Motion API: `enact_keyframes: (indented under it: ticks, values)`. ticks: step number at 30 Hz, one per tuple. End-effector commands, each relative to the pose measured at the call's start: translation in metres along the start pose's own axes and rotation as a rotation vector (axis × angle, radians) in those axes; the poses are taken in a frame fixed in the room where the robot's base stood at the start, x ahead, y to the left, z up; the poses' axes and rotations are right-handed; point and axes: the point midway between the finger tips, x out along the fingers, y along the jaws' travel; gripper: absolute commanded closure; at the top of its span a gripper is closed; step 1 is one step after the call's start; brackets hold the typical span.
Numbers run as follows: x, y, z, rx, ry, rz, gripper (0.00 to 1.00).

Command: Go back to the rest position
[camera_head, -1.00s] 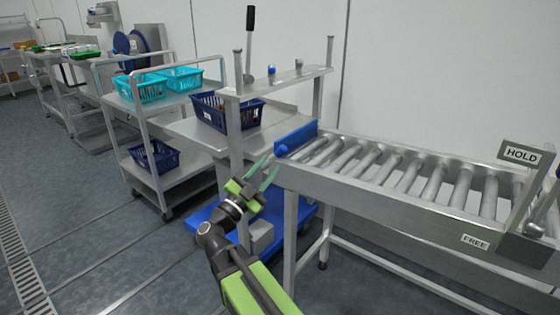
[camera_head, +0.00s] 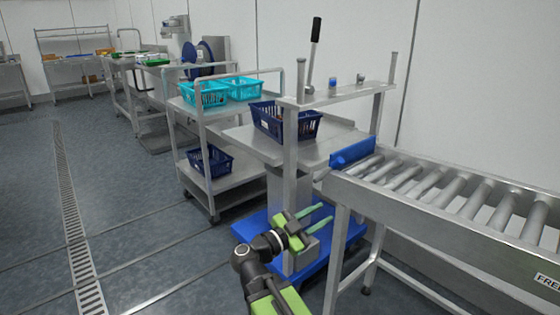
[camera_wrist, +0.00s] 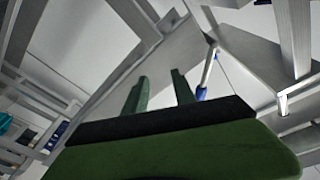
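My gripper (camera_head: 318,218) is low in the middle of the head view, in front of a steel post of the lift table frame and above its blue base. Its two green fingers stand apart with nothing between them. In the wrist view my gripper (camera_wrist: 160,92) also shows two separate fingers with an empty gap, facing up toward the underside of steel frames. My black and green arm reaches up from the bottom edge of the head view.
A roller conveyor (camera_head: 430,205) with a blue stop (camera_head: 352,152) stands at right. A dark blue basket (camera_head: 285,121) sits on the steel table. A trolley (camera_head: 196,143) carries turquoise baskets (camera_head: 204,94). Open floor (camera_head: 130,215) with a drain grate (camera_head: 75,235) lies at left.

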Motion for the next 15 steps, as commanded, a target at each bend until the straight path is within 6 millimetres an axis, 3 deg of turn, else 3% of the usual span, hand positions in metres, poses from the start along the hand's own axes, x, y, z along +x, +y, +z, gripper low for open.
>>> enact_keyframes:
  ticks: [1, 3, 7, 10, 15]
  values:
    - [0.020, 0.026, 0.015, -0.137, -0.099, 0.097, 0.68]
    - [0.036, 0.068, 0.048, -0.367, -0.301, 0.213, 0.68]
    - [0.036, 0.134, 0.101, -0.732, -0.745, 0.278, 0.68]
    - [0.019, 0.164, 0.129, -0.917, -1.068, 0.200, 0.68]
    - [-0.017, 0.182, 0.153, -1.066, -1.478, -0.073, 0.68]
